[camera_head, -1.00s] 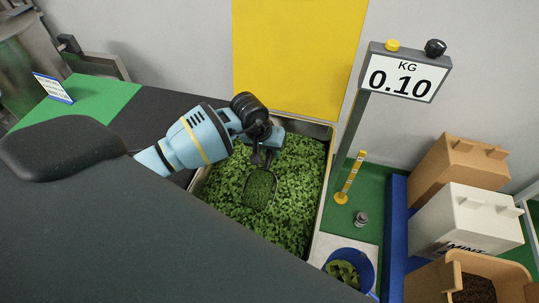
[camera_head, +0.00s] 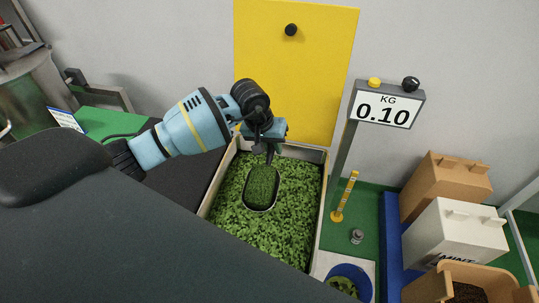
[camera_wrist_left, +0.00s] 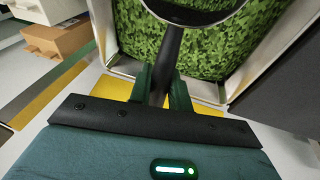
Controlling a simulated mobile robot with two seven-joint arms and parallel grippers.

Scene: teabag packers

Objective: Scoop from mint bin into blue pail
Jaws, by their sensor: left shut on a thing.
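My left gripper (camera_head: 268,137) is shut on the handle of a dark scoop (camera_head: 247,202); the handle also shows between the fingers in the left wrist view (camera_wrist_left: 168,65). The scoop's bowl is heaped with green leaves and appears over the mint bin (camera_head: 317,205), a pale-walled bin full of green leaves. Whether the bowl touches the leaves below is hard to tell. The blue pail (camera_head: 364,275) stands to the right of the bin at the bottom of the head view, with some green leaves in it. My right gripper is not in view.
A scale display (camera_head: 388,108) on a grey post reads 0.10 KG. A yellow striped post (camera_head: 345,197) and a small metal weight (camera_head: 357,236) stand between bin and blue rail. A white box marked MINT (camera_head: 455,232) and tan boxes are at right.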

